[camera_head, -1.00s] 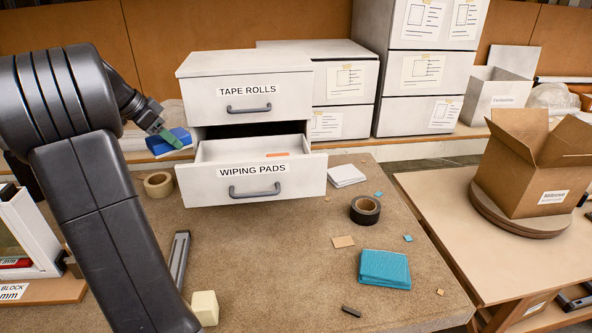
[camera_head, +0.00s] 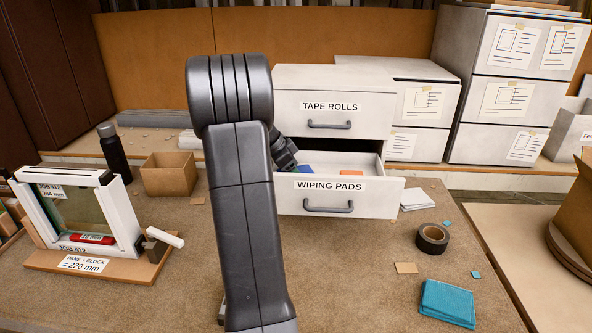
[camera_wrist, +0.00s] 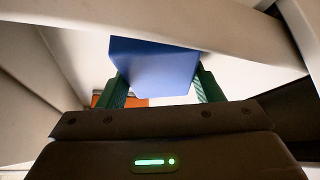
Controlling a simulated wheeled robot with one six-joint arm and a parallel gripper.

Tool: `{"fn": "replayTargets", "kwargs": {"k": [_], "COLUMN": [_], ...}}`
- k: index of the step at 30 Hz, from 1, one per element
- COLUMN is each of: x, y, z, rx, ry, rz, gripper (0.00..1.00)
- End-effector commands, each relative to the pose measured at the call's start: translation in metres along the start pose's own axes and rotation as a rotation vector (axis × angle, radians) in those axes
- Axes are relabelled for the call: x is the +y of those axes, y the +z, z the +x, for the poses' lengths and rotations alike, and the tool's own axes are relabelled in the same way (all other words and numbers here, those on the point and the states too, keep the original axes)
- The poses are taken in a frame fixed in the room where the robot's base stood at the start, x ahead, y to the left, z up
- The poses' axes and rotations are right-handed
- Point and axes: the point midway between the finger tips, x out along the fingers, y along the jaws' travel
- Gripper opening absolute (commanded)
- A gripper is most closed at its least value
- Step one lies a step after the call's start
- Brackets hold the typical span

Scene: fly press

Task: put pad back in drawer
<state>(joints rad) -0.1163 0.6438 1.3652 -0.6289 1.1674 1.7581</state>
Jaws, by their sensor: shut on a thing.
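The blue pad (camera_wrist: 155,68) is between the green fingers of my gripper (camera_wrist: 162,84) in the wrist view, and the fingers are shut on it. In the head view, a small part of the blue pad (camera_head: 306,170) shows inside the open drawer (camera_head: 352,199) labelled WIPING PADS. My gripper reaches into the drawer's left part, and my arm hides its left side. I cannot tell whether the pad touches the drawer floor. An orange thing (camera_head: 354,172) lies in the drawer, and it also shows behind the pad in the wrist view (camera_wrist: 135,102).
The closed TAPE ROLLS drawer (camera_head: 334,107) is directly above the open one. A dark tape roll (camera_head: 432,238), a teal pad stack (camera_head: 448,302) and white sheets (camera_head: 415,199) lie to the right. A framed pane (camera_head: 80,215) and cardboard box (camera_head: 169,174) stand left.

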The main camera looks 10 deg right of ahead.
Motion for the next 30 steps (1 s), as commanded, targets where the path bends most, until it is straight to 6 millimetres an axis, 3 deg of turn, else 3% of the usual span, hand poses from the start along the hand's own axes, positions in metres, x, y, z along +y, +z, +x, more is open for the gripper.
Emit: {"fn": "replayTargets", "kwargs": {"k": [8,9,12,23,30], "x": [0.000,0.000,0.000,0.000,-0.001], "y": [0.001,0.001,0.001,-0.001,0.001], "z": [0.002,0.001,0.001,-0.003,-0.044], "rx": [0.000,0.000,0.000,0.000,0.000], "ry": [-0.001,-0.001,-0.001,-0.002,-0.006], "rz": [0.001,0.001,0.001,0.001,0.002], "gripper": [0.42,0.66,0.82,0.82,0.82]}}
